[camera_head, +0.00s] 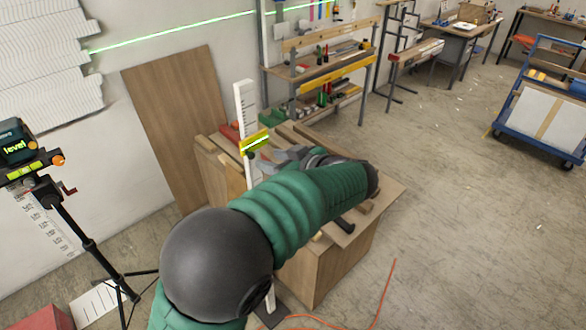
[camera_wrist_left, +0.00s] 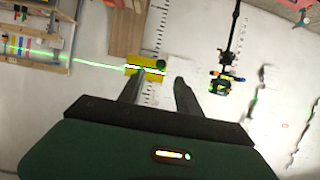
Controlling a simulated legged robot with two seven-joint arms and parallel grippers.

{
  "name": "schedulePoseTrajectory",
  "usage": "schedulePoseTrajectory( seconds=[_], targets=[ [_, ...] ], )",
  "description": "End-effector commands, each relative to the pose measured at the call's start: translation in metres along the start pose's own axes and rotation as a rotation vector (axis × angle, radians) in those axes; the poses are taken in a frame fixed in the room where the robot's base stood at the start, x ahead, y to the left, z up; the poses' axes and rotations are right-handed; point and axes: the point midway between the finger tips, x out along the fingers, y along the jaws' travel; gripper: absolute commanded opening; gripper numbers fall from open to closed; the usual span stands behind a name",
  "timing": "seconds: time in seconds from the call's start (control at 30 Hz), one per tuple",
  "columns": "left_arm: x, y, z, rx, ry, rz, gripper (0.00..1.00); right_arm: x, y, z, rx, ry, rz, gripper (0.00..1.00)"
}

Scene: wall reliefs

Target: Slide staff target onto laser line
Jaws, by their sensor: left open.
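The white graduated staff (camera_head: 244,97) stands upright beside a wooden crate in the head view. The yellow target (camera_head: 255,141) is on the staff, with a bright greenish stripe across its face. In the wrist view the target (camera_wrist_left: 146,66) also carries a bright stripe, and a dark green knob (camera_wrist_left: 162,64) sits at its side. The green laser line (camera_head: 170,37) runs along the wall. My left gripper (camera_head: 262,160) is open, just at the target; the wrist view shows its fingers (camera_wrist_left: 158,88) apart, near the target's lower edge. Contact cannot be told. My right gripper is not in view.
A laser level (camera_head: 14,146) stands on a tripod at the left. A wooden crate (camera_head: 335,265) with tools lies under my left arm. A plywood sheet (camera_head: 178,120) leans on the wall. Shelves (camera_head: 325,72) stand behind.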

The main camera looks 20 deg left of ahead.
Motion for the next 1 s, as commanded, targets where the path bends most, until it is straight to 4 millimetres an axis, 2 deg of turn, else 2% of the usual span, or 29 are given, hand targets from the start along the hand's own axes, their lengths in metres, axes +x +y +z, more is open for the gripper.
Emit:
schedulePoseTrajectory(
  seconds=[0.1, 0.2, 0.4, 0.87, 0.93, 1.0],
  targets=[
    [-0.035, 0.002, 0.004, -0.001, -0.001, 0.007, 0.41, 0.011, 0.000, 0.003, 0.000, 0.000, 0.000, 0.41],
    [-0.060, 0.002, 0.003, 0.000, -0.001, 0.004, 0.41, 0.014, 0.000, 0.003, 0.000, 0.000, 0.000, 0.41],
    [-0.086, 0.001, 0.002, 0.002, -0.001, 0.000, 0.41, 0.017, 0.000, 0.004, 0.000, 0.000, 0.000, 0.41],
    [-0.089, 0.001, 0.001, 0.002, -0.001, -0.001, 0.41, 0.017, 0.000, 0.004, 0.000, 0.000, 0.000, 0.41],
    [-0.085, -0.002, 0.006, 0.030, -0.021, -0.003, 0.41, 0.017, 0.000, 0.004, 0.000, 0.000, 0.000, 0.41],
    [-0.072, -0.010, 0.024, 0.125, -0.090, -0.005, 0.41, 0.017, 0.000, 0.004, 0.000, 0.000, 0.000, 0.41]
  ],
)
